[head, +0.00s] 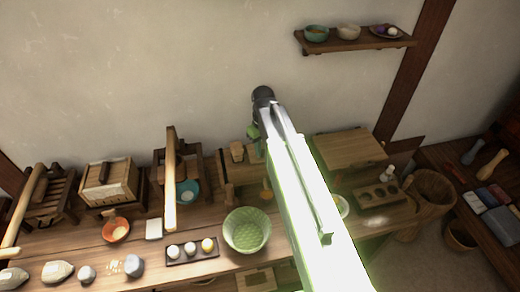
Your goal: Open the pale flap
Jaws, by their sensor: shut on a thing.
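My arm reaches up from the bottom right to a dark joint near the wall in the head view. My gripper is not clearly visible; the arm hides what lies behind and below that joint. A pale wooden panel (257,280) shows under the bench front at the bottom edge, partly cut off. A broad light-brown wooden lid or board (350,149) lies right of my arm, at the back of the bench. I cannot tell for certain which of these is the pale flap, or whether my gripper touches either.
The bench (205,267) is crowded: a green bowl (247,230), a dark tray (191,250) with round pieces, a wooden box (108,182) and a long upright handle (170,185). A shelf (356,42) with bowls hangs above. A bucket (430,190) stands right.

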